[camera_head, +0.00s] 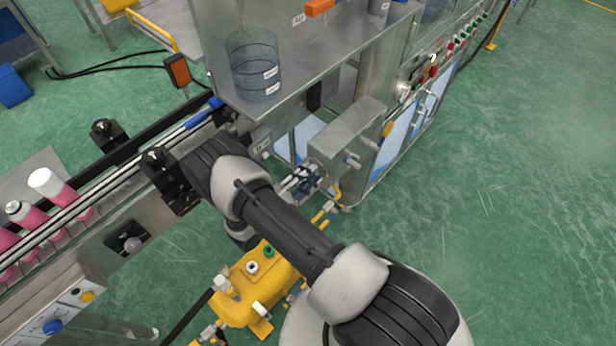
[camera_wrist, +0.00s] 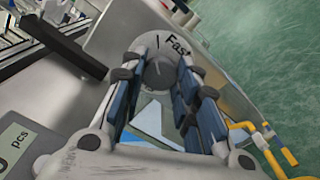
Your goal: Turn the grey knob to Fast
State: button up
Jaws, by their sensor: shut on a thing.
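The grey knob (camera_wrist: 160,72) is in the upper middle of the wrist view, on a round pale dial plate (camera_wrist: 150,40). The word "Fast" is printed on the plate at the knob's upper right, and a short dark mark stands to the left of it. My gripper (camera_wrist: 161,76) has its two fingertips on either side of the knob and is shut on it.
A counter display marked "pcs" (camera_wrist: 18,145) is at the lower left of the wrist view. In the head view a conveyor (camera_head: 90,205) with pink cans (camera_head: 50,185) lies left, and a yellow tank (camera_head: 262,285) stands below my arm. Open green floor is at the right.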

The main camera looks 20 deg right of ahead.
jog(key=shift+m, duration=1)
jog(key=o, duration=1.1)
jog(key=shift+c, duration=0.2)
jog(key=v, duration=1.2)
